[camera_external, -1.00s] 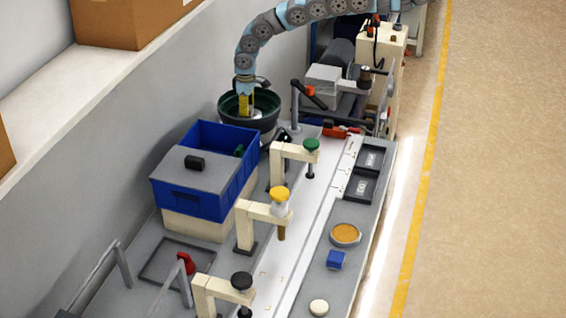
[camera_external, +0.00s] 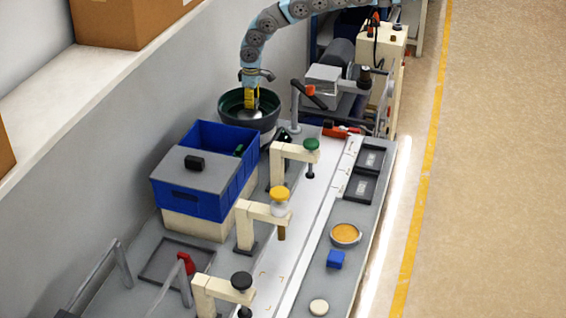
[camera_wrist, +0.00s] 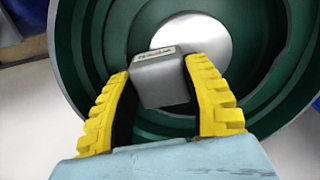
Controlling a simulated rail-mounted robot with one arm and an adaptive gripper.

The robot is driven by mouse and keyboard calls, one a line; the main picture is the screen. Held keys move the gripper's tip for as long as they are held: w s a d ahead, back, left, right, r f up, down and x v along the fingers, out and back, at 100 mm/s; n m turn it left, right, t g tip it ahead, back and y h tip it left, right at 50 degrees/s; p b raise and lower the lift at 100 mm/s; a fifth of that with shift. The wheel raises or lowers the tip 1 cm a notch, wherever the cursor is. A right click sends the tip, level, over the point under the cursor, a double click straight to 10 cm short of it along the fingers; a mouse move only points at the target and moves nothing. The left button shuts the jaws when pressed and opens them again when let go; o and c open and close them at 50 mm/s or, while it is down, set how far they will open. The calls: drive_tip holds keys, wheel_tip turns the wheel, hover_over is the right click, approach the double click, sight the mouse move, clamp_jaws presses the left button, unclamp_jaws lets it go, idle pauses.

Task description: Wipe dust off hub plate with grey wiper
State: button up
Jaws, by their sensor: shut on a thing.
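My gripper (camera_wrist: 165,95) has yellow ridged fingers closed on the sides of a grey block-shaped wiper (camera_wrist: 160,80), which has a pale label strip along its far edge. The round silvery hub plate (camera_wrist: 190,45) lies at the centre of the dark green bowl (camera_wrist: 85,75). The wiper overlaps the plate's near left part in the wrist view; I cannot tell whether it touches. The plate looks bright, with no clear dust visible. In the external view my gripper (camera_external: 250,98) points down over the bowl (camera_external: 232,117), and the wiper is hard to make out.
A blue bin (camera_external: 190,203) stands close in front of the bowl. Posts with green (camera_external: 311,144), yellow (camera_external: 279,194) and black (camera_external: 241,281) knobs line the bench. A jointed post with an orange-red end (camera_external: 310,90) stands right of the bowl. The wall is to the left.

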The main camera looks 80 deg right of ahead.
wheel_tip(320, 180, up, 3)
drive_tip(key=shift+r+p, duration=0.2)
drive_tip(key=shift+p, duration=0.8)
drive_tip(key=shift+s+d+r+p, duration=0.15)
drive_tip(key=shift+r+p, duration=1.85)
drive_tip(key=shift+r, duration=0.35)
